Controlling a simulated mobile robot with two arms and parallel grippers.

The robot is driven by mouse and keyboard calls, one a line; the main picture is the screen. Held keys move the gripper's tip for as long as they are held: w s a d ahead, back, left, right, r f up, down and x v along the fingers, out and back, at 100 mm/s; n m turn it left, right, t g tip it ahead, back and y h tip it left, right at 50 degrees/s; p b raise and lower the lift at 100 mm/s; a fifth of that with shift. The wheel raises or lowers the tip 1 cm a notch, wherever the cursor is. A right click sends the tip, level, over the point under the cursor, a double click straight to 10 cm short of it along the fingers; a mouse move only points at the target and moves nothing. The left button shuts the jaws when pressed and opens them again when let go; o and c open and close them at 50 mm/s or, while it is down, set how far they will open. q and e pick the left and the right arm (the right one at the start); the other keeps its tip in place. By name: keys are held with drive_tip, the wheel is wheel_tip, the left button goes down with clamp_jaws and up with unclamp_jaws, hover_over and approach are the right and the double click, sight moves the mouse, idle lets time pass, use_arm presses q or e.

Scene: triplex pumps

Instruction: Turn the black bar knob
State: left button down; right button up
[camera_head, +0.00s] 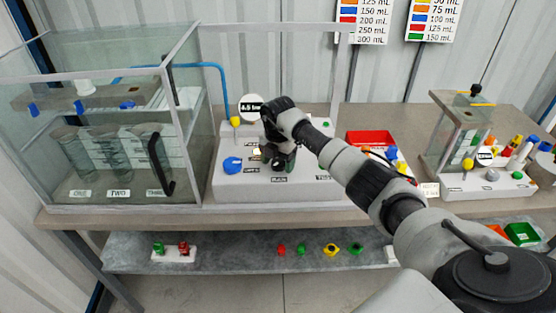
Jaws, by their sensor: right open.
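The white pump panel (222,190) stands on the bench in the middle of the head view. My right gripper (279,161) is in front of it, pointing down at the panel's middle. It is open, and its fingertips are close to the panel face, above a small label. A black bar knob cannot be made out apart from the dark gripper, which covers that spot. Whether the fingers touch anything there cannot be told. My left gripper is not in view.
A blue knob (232,165) sits left of my gripper. A glass tank with cylinders (113,150) stands left. A red bin (370,139) is behind my right arm. Another pump unit (490,185) stands right. Several coloured parts lie on the lower shelf (220,252).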

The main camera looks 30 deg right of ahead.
drive_tip(key=shift+c, duration=0.3)
drive_tip(key=c, duration=0.9)
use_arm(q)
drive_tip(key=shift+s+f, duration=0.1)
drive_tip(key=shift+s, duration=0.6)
use_arm(e)
drive_tip(key=shift+o, duration=0.2)
